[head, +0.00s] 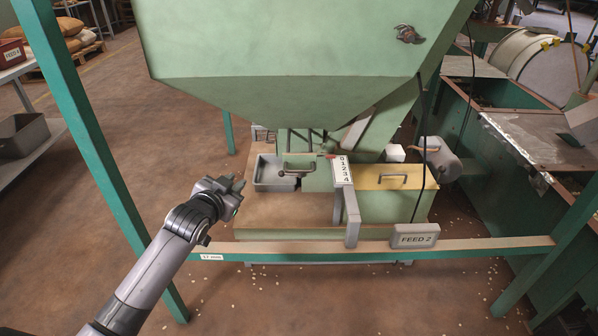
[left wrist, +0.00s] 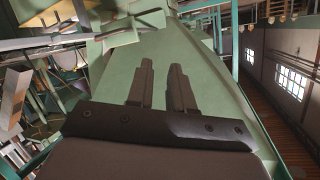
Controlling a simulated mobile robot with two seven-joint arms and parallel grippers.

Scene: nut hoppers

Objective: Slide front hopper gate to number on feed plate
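The green front hopper (head: 300,40) fills the top middle of the head view. Below its spout is a white number scale (head: 343,171) reading 0 to 4 downward. A small red mark (head: 331,157) sits beside its top, near 0. A dark handle (head: 296,172) lies left of the scale on the green housing. The grey feed plate (head: 415,240) reads FEED 2. My left gripper (head: 236,184) is empty, left of the handle and apart from it. In the left wrist view its two fingers (left wrist: 163,85) are apart with a narrow gap. My right gripper is not in view.
A green rail (head: 370,251) crosses in front, with posts at both sides. A grey tray (head: 272,175) stands beside the handle. A grey bracket (head: 351,217) hangs below the scale. A yellow lid (head: 393,176) with a handle is at right. A dark cable hangs over it.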

